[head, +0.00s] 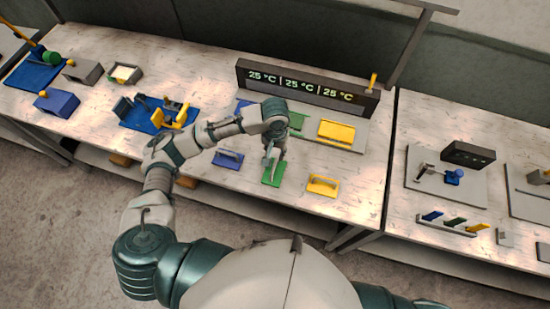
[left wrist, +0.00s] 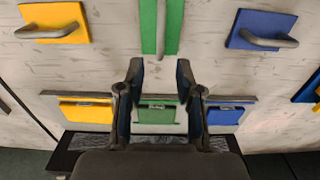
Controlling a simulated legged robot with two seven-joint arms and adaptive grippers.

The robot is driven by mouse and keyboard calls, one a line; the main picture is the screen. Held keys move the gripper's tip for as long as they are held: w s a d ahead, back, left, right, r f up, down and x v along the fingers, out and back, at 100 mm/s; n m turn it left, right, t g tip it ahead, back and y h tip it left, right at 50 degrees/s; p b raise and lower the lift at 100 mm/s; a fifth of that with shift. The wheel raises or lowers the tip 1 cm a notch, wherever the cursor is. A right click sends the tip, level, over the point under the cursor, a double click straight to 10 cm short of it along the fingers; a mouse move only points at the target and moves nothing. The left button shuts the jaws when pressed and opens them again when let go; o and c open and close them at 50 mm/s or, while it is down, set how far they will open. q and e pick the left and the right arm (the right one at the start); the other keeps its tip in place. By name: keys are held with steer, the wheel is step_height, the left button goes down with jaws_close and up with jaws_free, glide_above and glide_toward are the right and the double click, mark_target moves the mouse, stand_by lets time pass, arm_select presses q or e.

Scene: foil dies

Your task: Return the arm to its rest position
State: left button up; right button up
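My left gripper (head: 272,158) hangs over the front middle of the table, above the green die (head: 273,174). In the left wrist view the left gripper (left wrist: 158,76) is open, with nothing between its fingertips. The green die (left wrist: 162,28) lies beyond the fingertips there, its grey handle upward. A blue die (head: 228,159) lies left of the green one and a yellow die (head: 323,186) right of it, each with a grey handle. My right gripper is not in view.
A dark display (head: 308,84) reading 25 °C three times stands behind blue, green (head: 297,121) and yellow (head: 337,131) plates. A blue tray (head: 140,117) with a yellow clamp lies left. Grey and blue boxes (head: 57,102) stand farther left. A second table (head: 425,215) carries small parts.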

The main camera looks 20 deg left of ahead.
arm_select(q)
steer(key=shift+r, duration=0.9)
